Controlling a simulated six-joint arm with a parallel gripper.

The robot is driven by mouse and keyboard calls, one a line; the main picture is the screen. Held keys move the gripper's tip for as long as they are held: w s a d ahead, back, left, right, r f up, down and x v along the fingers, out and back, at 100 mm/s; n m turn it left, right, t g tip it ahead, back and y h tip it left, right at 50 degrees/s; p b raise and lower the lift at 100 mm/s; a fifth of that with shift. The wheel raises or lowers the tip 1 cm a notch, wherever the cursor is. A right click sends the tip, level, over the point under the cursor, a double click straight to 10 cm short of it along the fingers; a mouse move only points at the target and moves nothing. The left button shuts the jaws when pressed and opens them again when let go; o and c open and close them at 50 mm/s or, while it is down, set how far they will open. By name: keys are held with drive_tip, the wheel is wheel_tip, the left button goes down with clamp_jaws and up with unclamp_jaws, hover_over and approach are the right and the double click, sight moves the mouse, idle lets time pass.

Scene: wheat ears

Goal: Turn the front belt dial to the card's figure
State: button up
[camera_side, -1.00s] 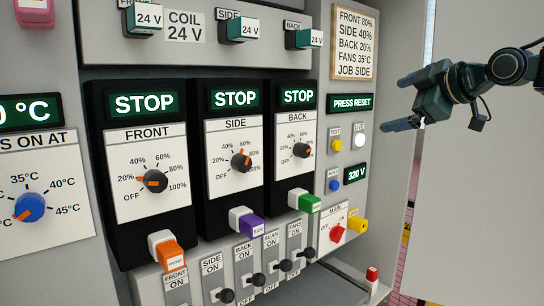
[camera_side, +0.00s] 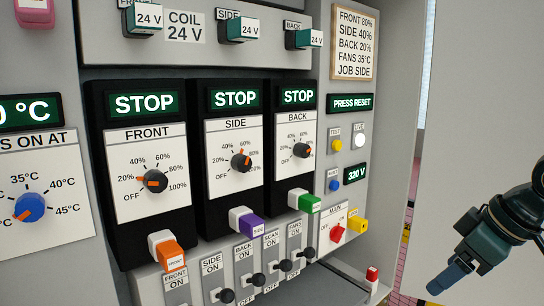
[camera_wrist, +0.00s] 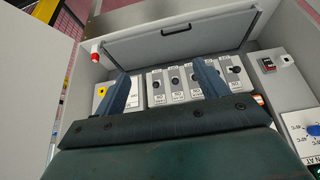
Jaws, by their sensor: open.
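The front belt dial (camera_side: 154,181) is a dark round knob with an orange pointer mark on the white FRONT panel, in the side view. Its scale runs from OFF to 100%; the mark looks near the 20% side, though its exact reading is hard to tell. The card (camera_side: 355,42) at the upper right reads FRONT 80%, SIDE 40%, BACK 20%, FANS 35°C, JOB SIDE. My gripper (camera_side: 441,285) is at the lower right, well away from the dial and empty. In the wrist view my gripper (camera_wrist: 163,85) is open, its two fingers spread; the front dial is not recognisable there.
The side dial (camera_side: 241,162) and back dial (camera_side: 302,150) sit to the right. An orange FRONT plug (camera_side: 172,255) is below the front dial. Several toggle switches line the lower panel. A red main switch (camera_side: 337,234) is at the right. Space before the cabinet looks clear.

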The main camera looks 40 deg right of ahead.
drive_tip(key=shift+w+r, duration=0.15)
drive_tip(key=shift+w, duration=0.2)
drive_tip(key=shift+c, duration=1.3)
drive_tip(key=w+a+r+n+t+h, duration=0.1)
drive_tip(key=w+a+r+n+t, duration=0.15)
drive_tip(key=w, duration=0.95)
drive_tip(key=n+t+y, duration=0.1)
drive_tip(key=n+t, duration=0.9)
approach(159, 184)
drive_tip(key=shift+m, duration=0.25)
drive_tip(key=s, duration=0.4)
drive_tip(key=shift+s+r, duration=0.1)
drive_tip(key=w, duration=1.3)
drive_tip(key=shift+w, duration=0.35)
